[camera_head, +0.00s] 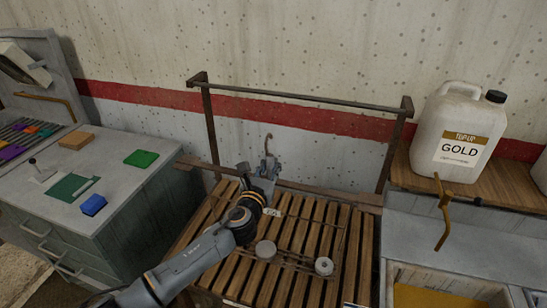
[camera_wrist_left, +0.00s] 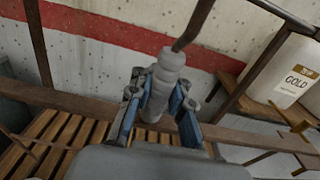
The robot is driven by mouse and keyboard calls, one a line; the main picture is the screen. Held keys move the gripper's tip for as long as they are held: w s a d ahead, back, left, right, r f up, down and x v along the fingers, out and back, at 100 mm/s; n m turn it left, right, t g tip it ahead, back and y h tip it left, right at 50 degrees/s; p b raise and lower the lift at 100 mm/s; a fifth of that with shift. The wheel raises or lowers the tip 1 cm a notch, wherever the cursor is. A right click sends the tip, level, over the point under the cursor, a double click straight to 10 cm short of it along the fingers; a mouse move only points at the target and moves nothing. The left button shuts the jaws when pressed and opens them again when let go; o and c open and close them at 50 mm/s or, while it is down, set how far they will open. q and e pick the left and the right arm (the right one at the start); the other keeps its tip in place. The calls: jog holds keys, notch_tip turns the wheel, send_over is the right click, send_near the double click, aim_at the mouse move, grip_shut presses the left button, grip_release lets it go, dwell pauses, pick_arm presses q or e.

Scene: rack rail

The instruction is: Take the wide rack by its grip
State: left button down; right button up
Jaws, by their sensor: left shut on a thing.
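My left gripper (camera_head: 268,172) is shut on a grey ribbed grip, with blue-edged fingers on either side of it. The grip (camera_wrist_left: 170,70) stands up between the fingers in the left wrist view, and a dark bent hook (camera_wrist_left: 195,22) rises from its top. In the head view the hook (camera_head: 268,139) shows just above my fingers. Thin wires of the wide rack (camera_head: 300,215) show below my wrist, over the slatted wood; my arm hides part of it. Two round grey pieces (camera_head: 265,250) (camera_head: 323,265) show low near the wires; how they join the rack is unclear. My right gripper is not in view.
A dark metal rail (camera_head: 300,96) on two posts stands behind the slatted wooden bench (camera_head: 310,245). A white jug marked GOLD (camera_head: 458,135) stands on a wooden shelf at right, above a sink area. A cabinet with coloured blocks (camera_head: 93,205) stands at left.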

aim_at(269, 168)
pick_arm(q)
jog(key=shift+r+p+v, duration=0.2)
jog(key=shift+p+v, duration=0.5)
jog(key=shift+v, duration=1)
